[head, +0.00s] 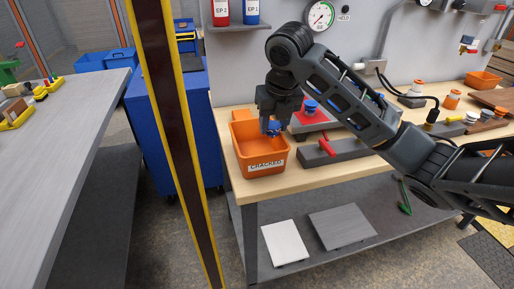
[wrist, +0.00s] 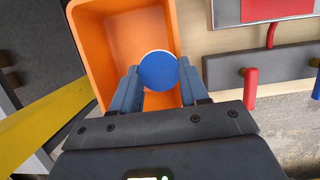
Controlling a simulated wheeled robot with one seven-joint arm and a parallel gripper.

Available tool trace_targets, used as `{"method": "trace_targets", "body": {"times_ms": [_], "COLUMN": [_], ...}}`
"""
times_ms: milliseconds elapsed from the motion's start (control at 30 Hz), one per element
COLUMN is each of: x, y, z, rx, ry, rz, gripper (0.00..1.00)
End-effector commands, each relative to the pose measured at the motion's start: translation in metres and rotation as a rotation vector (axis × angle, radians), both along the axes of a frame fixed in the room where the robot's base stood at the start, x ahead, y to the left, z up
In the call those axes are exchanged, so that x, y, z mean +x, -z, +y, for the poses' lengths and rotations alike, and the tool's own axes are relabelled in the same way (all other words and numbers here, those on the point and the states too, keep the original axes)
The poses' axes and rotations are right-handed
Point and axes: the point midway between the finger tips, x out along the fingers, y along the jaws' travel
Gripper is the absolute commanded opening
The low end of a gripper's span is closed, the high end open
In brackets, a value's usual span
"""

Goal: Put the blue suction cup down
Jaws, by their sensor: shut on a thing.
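My gripper (head: 271,121) is shut on a blue suction cup (head: 273,129). In the wrist view the blue suction cup (wrist: 158,71) shows as a round blue disc between the two blue fingers of my gripper (wrist: 158,84). It is over the orange bin (wrist: 95,38), near the bin's right wall. In the head view the orange bin (head: 250,159) carries a label that seems to read "CRACKED". How far the cup is above the bin floor I cannot tell. Another blue cup (head: 311,106) sits on a red-topped fixture behind my gripper.
The fixture (head: 310,118) and a grey block with a red handle (head: 327,147) stand right of the bin on the wooden bench (head: 300,182). A yellow-edged post (head: 170,120) stands left of the bench. Several small parts and an orange tray (head: 482,78) are at the right.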

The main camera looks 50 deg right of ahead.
Motion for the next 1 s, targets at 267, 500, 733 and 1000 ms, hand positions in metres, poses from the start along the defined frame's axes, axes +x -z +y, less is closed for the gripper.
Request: {"method": "trace_targets", "body": {"times_ms": [267,500,733,1000], "x": [0.028,0.03,0.029,0.029], "y": [0.023,0.042,0.066,0.065], "z": [0.024,0.026,0.026,0.026], "rx": [-0.001,0.001,0.0,-0.001], "ry": [0.0,0.001,0.001,0.0], "rz": [0.001,0.001,-0.001,-0.001], "gripper": [0.09,0.09,0.09,0.09]}}
